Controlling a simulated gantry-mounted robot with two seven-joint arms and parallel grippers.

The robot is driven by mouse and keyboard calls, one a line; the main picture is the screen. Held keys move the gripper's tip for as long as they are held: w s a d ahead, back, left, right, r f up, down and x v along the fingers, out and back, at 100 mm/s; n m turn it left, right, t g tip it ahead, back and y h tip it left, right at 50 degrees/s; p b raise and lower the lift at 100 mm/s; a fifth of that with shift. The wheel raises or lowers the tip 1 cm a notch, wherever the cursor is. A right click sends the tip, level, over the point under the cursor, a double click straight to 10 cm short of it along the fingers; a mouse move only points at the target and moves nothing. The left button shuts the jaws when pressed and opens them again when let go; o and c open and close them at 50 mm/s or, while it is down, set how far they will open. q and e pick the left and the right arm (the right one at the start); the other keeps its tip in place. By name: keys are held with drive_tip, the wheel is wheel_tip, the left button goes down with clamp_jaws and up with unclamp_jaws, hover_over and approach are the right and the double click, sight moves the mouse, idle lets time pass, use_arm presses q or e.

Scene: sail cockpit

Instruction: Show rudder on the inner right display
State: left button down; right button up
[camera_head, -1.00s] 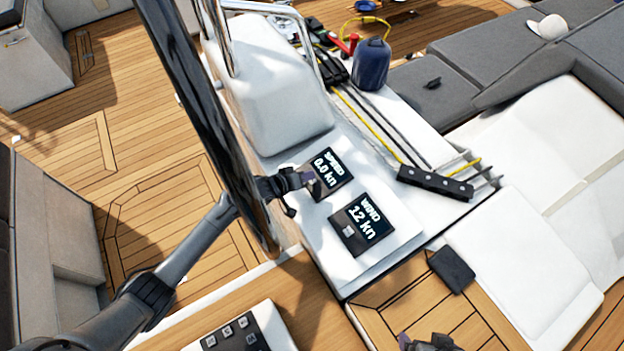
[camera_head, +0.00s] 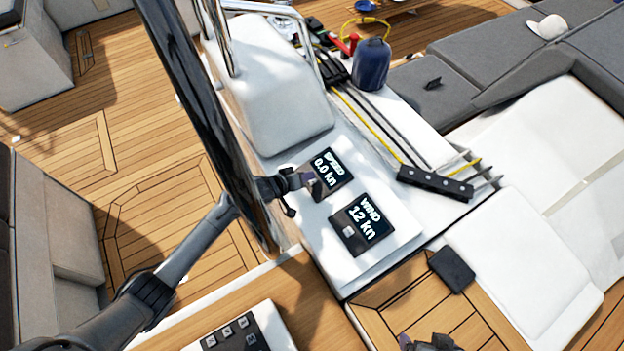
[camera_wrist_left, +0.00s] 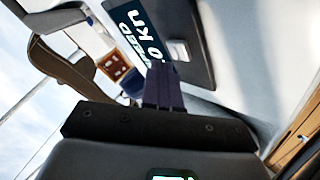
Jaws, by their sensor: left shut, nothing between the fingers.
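Two small dark displays sit on the white console. The left display (camera_head: 329,171) reads "SPEED 0.0 kn". The right display (camera_head: 362,223) reads "WIND 12 kn" and has a pale square button (camera_head: 348,231) at its lower left. My left gripper (camera_head: 307,180) is shut and empty, its tips at the lower left edge of the speed display. In the left wrist view the closed fingers (camera_wrist_left: 162,88) overlap the speed display (camera_wrist_left: 150,28), close to its pale button (camera_wrist_left: 179,50). Whether they touch is unclear. My right gripper (camera_head: 428,343) shows only partly at the bottom edge.
The large dark steering wheel (camera_head: 195,110) stands just left of the displays, close to my left arm. A black switch strip (camera_head: 435,183), yellow and black lines and a blue bag (camera_head: 371,64) lie to the right. A keypad panel (camera_head: 235,333) is at the bottom.

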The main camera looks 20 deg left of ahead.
use_arm(q)
drive_tip(key=shift+f, duration=0.25)
idle(0.4)
drive_tip(key=shift+w+f, duration=0.1)
drive_tip(key=shift+f, duration=0.05)
drive_tip(key=shift+d+f+b, duration=0.1)
drive_tip(key=shift+f+b, duration=0.25)
drive_tip(key=shift+f, duration=0.15)
idle(0.8)
idle(0.3)
drive_tip(key=shift+r+p, duration=0.5)
drive_tip(key=shift+p, duration=0.1)
drive_tip(key=shift+r+p, duration=0.4)
drive_tip(key=shift+p, duration=0.2)
